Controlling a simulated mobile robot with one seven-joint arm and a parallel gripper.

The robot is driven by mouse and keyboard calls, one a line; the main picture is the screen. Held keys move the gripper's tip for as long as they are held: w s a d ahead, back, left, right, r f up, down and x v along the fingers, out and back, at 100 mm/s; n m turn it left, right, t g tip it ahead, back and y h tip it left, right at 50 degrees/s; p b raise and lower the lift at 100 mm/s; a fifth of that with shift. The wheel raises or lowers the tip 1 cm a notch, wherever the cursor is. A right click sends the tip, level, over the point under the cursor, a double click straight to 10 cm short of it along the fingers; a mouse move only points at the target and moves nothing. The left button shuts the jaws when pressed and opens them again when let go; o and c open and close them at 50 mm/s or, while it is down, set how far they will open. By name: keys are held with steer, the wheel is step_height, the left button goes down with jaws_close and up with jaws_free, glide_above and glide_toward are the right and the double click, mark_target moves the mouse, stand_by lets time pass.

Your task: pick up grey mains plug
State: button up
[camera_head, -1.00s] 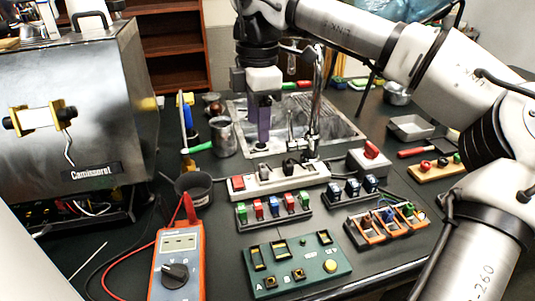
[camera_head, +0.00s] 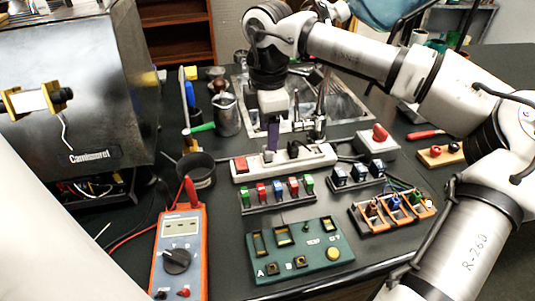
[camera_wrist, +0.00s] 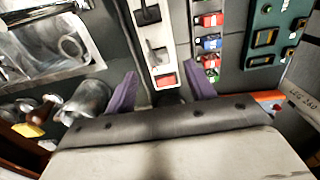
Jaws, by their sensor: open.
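The grey mains plug (camera_head: 268,156) sits in the white power strip (camera_head: 310,163), between the strip's red switch (camera_head: 241,164) and a black plug (camera_head: 293,149). In the wrist view the grey plug (camera_wrist: 158,55) is upright in the strip (camera_wrist: 139,42), ahead of the red switch (camera_wrist: 166,80). My gripper (camera_head: 272,146) points down with purple fingers, just above or behind the grey plug in the head view. In the wrist view my gripper (camera_wrist: 162,86) is open and empty, its fingers on either side of the strip's red-switch end. Contact with the plug is not visible.
Rows of coloured fuses (camera_head: 278,192), a green panel (camera_head: 305,262) and a multimeter (camera_head: 178,255) lie in front. A metal sink tray (camera_head: 345,103) and a steel jug (camera_head: 227,115) stand behind. A grey box with a red knob (camera_head: 376,147) is right of the strip.

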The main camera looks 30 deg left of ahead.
mark_target(268, 155)
steer(key=shift+a+f+p, duration=0.15)
steer(key=shift+f+p, duration=0.55)
steer(key=shift+f, duration=1.55)
steer(key=c, duration=1.1)
steer(key=shift+o, duration=0.2)
steer(key=shift+r, duration=0.1)
